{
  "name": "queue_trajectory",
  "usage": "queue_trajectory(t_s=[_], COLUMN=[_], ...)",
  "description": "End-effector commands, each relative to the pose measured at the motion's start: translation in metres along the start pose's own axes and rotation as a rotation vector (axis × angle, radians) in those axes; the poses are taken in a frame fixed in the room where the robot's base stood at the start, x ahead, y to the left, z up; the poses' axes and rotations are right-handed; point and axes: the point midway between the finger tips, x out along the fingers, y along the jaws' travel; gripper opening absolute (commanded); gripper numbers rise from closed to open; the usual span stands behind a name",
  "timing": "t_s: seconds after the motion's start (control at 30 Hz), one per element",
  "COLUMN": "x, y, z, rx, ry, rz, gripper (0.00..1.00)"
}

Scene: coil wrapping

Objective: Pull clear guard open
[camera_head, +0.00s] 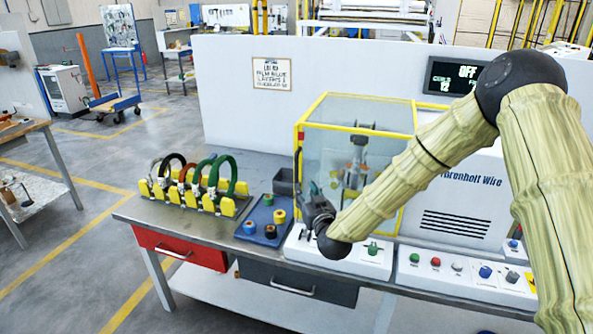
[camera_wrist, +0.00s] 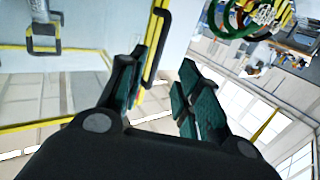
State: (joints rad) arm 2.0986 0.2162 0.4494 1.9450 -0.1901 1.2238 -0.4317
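The clear guard (camera_head: 325,148) is a see-through box with a yellow frame, standing on the bench around the wrapping machine (camera_head: 356,165). It looks closed. A black bar handle (camera_head: 298,163) runs down its left front yellow post. My gripper (camera_head: 309,190) is at this post, low on the front left corner, partly hidden by my wrist. In the wrist view my gripper (camera_wrist: 160,88) has its teal-padded fingers apart. The handle (camera_wrist: 157,45) reaches down toward the gap between them, nearer the left finger. I cannot tell whether a finger touches it.
Left of the guard stand a yellow rack (camera_head: 190,196) with several coils, a blue tray (camera_head: 258,232) with tape rolls and a dark bin (camera_head: 284,181). A button panel (camera_head: 460,272) lies at the front right. A white wall (camera_head: 235,95) stands behind the bench.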

Motion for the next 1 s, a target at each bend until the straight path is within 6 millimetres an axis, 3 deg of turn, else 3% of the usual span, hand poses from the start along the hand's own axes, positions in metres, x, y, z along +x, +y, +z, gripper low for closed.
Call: queue_trajectory(t_s=[0.17, 0.7, 1.0], x=[0.013, 0.090, 0.112], y=[0.001, 0.001, 0.000], z=[-0.019, -0.022, -0.020], rx=[-0.006, -0.006, -0.006], ry=[0.037, 0.034, 0.033], rz=[0.006, 0.006, 0.004], gripper=[0.34, 0.34, 0.34])
